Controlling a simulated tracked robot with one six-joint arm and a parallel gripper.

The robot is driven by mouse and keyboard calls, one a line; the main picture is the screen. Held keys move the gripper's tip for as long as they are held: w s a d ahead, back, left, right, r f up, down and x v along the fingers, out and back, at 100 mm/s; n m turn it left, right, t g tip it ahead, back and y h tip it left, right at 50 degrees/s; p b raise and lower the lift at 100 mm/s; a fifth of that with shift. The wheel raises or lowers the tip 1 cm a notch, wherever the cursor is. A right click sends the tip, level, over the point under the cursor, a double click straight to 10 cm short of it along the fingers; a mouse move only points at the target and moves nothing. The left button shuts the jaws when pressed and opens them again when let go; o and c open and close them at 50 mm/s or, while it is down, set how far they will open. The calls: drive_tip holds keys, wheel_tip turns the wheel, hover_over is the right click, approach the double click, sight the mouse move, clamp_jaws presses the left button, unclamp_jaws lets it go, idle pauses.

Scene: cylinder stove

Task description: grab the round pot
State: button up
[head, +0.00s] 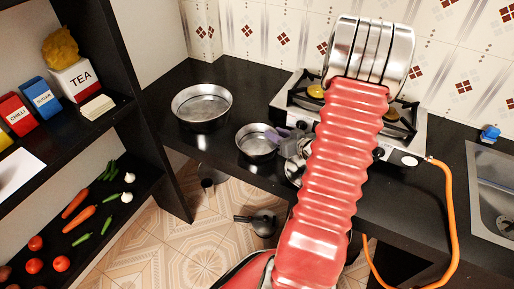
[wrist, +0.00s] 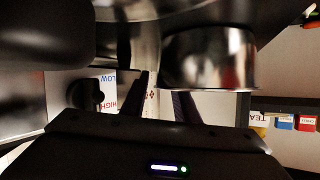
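A small round metal pot (head: 254,148) stands on the black counter, left of the stove. A larger round metal pot (head: 202,118) stands to its left. I cannot tell which one the task means. My gripper (head: 278,136), with purple fingers, is at the right rim of the small pot. In the wrist view a shiny round pot (wrist: 212,62) is just beyond the fingers of my gripper (wrist: 164,84). The fingers are apart, with a visible gap. The right fingertip is partly hidden by the pot, so I cannot tell whether they touch.
The gas stove (head: 419,138) is behind my arm, with an orange hose (head: 449,205) at its right. Another metal piece (head: 294,172) is partly hidden beside my arm. A sink (head: 492,195) is at the far right. Dark shelves (head: 115,105) stand at the left.

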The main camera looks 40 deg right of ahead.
drive_tip(key=shift+w+f, duration=0.15)
drive_tip(key=shift+w, duration=0.25)
drive_tip(key=shift+c, duration=0.3)
clamp_jaws()
